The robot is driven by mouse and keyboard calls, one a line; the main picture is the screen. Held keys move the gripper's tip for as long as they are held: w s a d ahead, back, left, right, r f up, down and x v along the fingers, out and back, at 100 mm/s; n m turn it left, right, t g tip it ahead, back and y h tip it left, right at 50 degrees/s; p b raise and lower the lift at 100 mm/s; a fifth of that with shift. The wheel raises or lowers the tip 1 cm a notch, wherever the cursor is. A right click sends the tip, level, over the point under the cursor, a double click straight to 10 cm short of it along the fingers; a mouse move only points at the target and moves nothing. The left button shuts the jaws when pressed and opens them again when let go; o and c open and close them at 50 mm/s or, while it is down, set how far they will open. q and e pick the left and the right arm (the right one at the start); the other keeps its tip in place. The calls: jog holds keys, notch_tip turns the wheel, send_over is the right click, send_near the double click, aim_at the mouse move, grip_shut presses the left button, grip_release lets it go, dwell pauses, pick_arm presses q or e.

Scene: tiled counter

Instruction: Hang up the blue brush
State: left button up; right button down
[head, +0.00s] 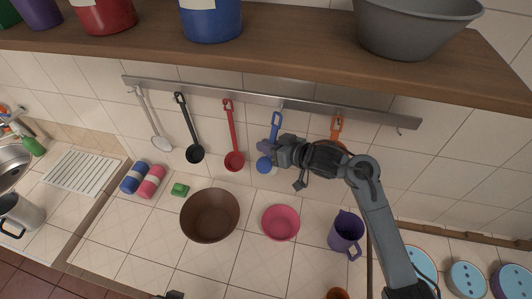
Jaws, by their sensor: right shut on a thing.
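A blue utensil, which I take for the blue brush (276,122), is upright at the wall rail. Its looped top is close under the metal rail (240,92); I cannot tell whether it is on a hook. Its round blue lower end (264,166) shows below my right gripper. My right gripper (273,149) is shut on its middle, and the fingers hide that part. A small dark piece at the bottom edge may be my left gripper (173,295); its jaws do not show.
A white skimmer (153,121), black ladle (188,130) and red ladle (231,135) hang to the left. An orange utensil (337,128) hangs right, partly behind my arm. Below stand a brown bowl (210,217), pink bowl (281,223) and purple jug (346,231). A shelf (290,62) overhangs the rail.

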jog(key=shift+w+d+f+b, duration=0.15)
jog(key=shift+w+b, duration=0.2)
jog(key=shift+w, duration=0.25)
jog(key=shift+w+d+f+b, duration=0.15)
jog(key=shift+w+b, duration=0.15)
jog(key=shift+w, duration=0.35)
jog(key=shift+w+d+f+b, duration=0.15)
jog(key=shift+w+b, duration=0.2)
jog(key=shift+w, duration=0.25)
jog(key=shift+a+f, duration=0.1)
jog(key=shift+f, duration=0.05)
jog(key=c, duration=1.1)
grip_release()
jog(key=s+d+r+b, duration=0.3)
jog(key=s+d+r, duration=0.2)
jog(key=d+r, duration=0.5)
jog(key=shift+s+r, duration=0.35)
jog(key=shift+r, duration=0.15)
